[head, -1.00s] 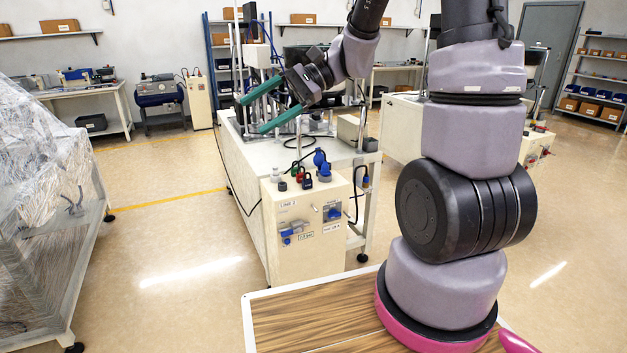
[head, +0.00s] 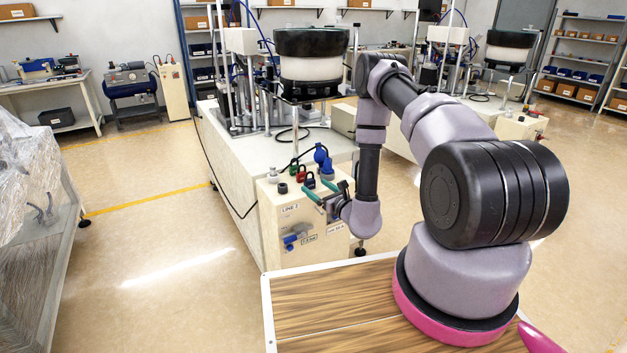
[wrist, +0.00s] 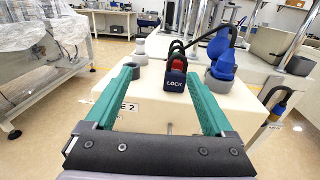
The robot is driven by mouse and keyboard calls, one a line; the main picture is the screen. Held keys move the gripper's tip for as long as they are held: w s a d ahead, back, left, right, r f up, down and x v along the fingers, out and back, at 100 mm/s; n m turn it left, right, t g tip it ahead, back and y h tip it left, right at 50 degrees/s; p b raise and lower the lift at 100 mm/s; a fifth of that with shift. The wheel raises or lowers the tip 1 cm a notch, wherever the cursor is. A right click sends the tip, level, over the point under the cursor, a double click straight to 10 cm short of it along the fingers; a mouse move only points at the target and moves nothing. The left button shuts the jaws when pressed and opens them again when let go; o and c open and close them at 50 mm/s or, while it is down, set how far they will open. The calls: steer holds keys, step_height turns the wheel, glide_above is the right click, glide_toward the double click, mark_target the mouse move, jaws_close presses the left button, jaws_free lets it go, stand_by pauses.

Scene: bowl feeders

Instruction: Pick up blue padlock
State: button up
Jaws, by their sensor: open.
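The blue padlock (head: 310,181) stands on top of the cream control box, its dark blue body with the word LOCK facing me in the wrist view (wrist: 175,82). Its dark shackle points up. My gripper (head: 315,189) has two green fingers spread apart with nothing between them. In the wrist view the padlock appears ahead of the fingers, between their tips and nearer the right one. A red padlock (head: 301,174) stands close behind it and is partly hidden by it in the wrist view. A green padlock (head: 293,168) stands farther back.
The cream control box (head: 286,219) carries a grey knob (head: 283,188) left of the padlocks. A blue plug (wrist: 222,62) with a black cable stands just right of the padlock. A bowl feeder (head: 311,66) rises behind. A wooden-topped surface (head: 345,295) lies in front.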

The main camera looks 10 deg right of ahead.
mark_target(311, 182)
steer(key=w+f, duration=0.1)
steer(key=w+f+h, duration=0.1)
steer(key=w, duration=0.1)
steer(key=w+f+m+h, duration=0.1)
steer(key=shift+w+d+f, duration=0.15)
steer(key=shift+d+f, duration=0.1)
steer(key=shift+d, duration=0.1)
steer(key=shift+x, duration=2.9)
steer(key=shift+w+d+r, duration=0.1)
steer(key=shift+d+r, duration=0.05)
steer(key=shift+d, duration=0.05)
steer(key=c, duration=1.4)
steer(key=shift+r, duration=0.15)
